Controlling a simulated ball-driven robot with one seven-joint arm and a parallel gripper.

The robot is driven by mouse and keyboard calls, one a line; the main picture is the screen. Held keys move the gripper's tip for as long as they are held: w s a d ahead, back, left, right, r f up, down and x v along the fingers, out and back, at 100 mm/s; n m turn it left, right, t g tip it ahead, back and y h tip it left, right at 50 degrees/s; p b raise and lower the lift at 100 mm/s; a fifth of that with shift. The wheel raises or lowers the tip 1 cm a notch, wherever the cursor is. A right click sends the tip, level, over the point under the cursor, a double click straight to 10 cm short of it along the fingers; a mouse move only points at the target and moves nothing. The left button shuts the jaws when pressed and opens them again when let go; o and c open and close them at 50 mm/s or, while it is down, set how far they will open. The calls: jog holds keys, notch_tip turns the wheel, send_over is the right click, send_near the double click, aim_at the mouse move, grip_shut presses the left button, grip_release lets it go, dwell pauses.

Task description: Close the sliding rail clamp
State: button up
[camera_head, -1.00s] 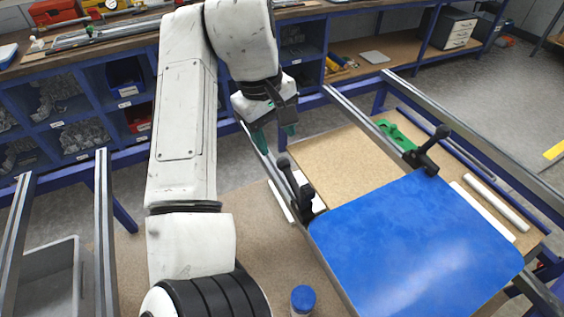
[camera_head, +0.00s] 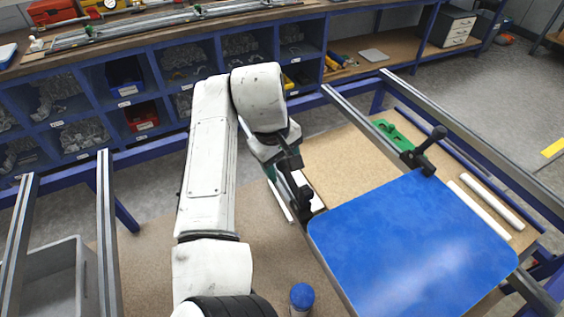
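A black sliding rail clamp (camera_head: 307,199) with an upright handle sits on the left metal rail, at the far left corner of a blue sign panel (camera_head: 410,245). A second black clamp (camera_head: 424,153) with a handle sits on the right rail at the panel's far right corner. My gripper (camera_head: 280,168) is low over the left rail, right beside the handle of the left clamp. A green fingertip shows at its left. Its other finger is hidden or merges with the dark clamp, so its opening and any contact are unclear.
A green piece (camera_head: 393,134) lies on the board beyond the right clamp. White tubes (camera_head: 486,205) lie to the right of the panel. A blue-capped container (camera_head: 302,297) stands at the front, left of the panel. A grey bin (camera_head: 50,280) is at lower left.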

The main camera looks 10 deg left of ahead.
grip_shut()
dwell(0.3)
